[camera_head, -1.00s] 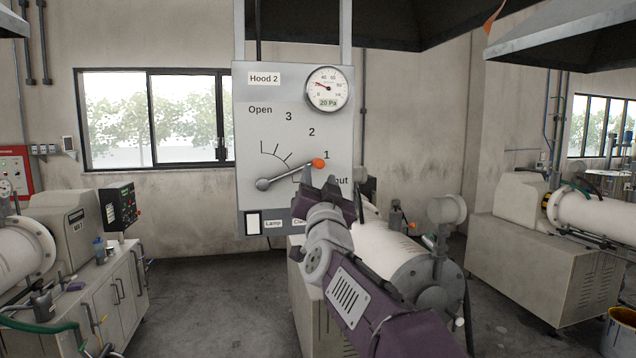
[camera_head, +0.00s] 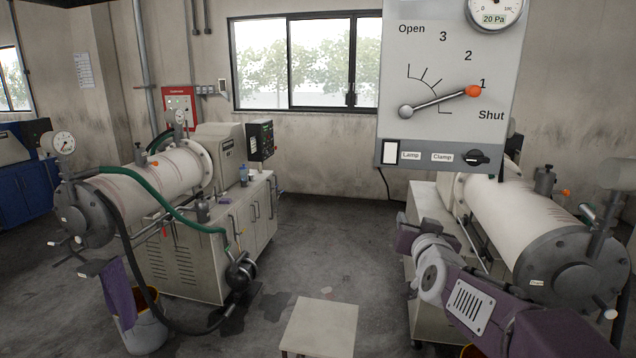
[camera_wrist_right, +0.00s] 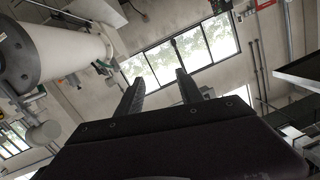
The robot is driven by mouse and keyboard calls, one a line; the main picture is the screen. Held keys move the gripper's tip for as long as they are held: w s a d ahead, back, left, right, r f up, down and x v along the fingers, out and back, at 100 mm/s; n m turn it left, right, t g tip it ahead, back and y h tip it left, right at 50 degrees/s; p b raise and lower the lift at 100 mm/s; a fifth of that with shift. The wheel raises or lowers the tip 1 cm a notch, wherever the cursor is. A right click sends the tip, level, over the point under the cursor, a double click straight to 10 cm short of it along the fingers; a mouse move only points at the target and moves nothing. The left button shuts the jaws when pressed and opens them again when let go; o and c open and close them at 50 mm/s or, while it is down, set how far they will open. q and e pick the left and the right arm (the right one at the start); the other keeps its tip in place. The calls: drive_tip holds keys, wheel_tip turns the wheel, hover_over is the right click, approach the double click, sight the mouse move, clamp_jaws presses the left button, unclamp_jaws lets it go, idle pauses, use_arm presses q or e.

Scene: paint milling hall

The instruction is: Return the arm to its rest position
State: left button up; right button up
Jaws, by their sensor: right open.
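My right arm comes in from the lower right of the head view. Its gripper (camera_head: 408,232) is below the grey hood panel (camera_head: 445,60), apart from it, in front of the right mill's cabinet. In the right wrist view the two fingers (camera_wrist_right: 158,92) stand apart with nothing between them. The panel's lever (camera_head: 440,101) has an orange knob (camera_head: 473,91) that points at the 1 mark. My left gripper does not show in the head view.
A white mill (camera_head: 540,225) on a cabinet stands close to my right arm. Another mill (camera_head: 150,180) stands at the left, with hoses and a bucket (camera_head: 146,332). A low pale stool (camera_head: 320,328) is at the bottom middle.

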drive_tip(key=s+a+f+n+g+y, duration=0.1)
drive_tip(key=s+a+f+g, duration=0.1)
drive_tip(key=f, duration=0.6)
drive_tip(key=s+a+f+n+g+y, duration=0.1)
drive_tip(key=s+a+f+g, duration=0.15)
drive_tip(key=f, duration=0.55)
drive_tip(key=s+f+n+g, duration=0.1)
drive_tip(key=s+f+g, duration=0.4)
drive_tip(key=s+f, duration=0.5)
drive_tip(key=s+f+n+g+b, duration=0.1)
drive_tip(key=s+f+g, duration=0.4)
drive_tip(key=s+f, duration=0.5)
drive_tip(key=s, duration=0.4)
drive_tip(key=shift+s+a+g+y, duration=0.25)
drive_tip(key=shift+s+g+y, duration=0.05)
drive_tip(key=shift+g, duration=0.05)
idle(1.2)
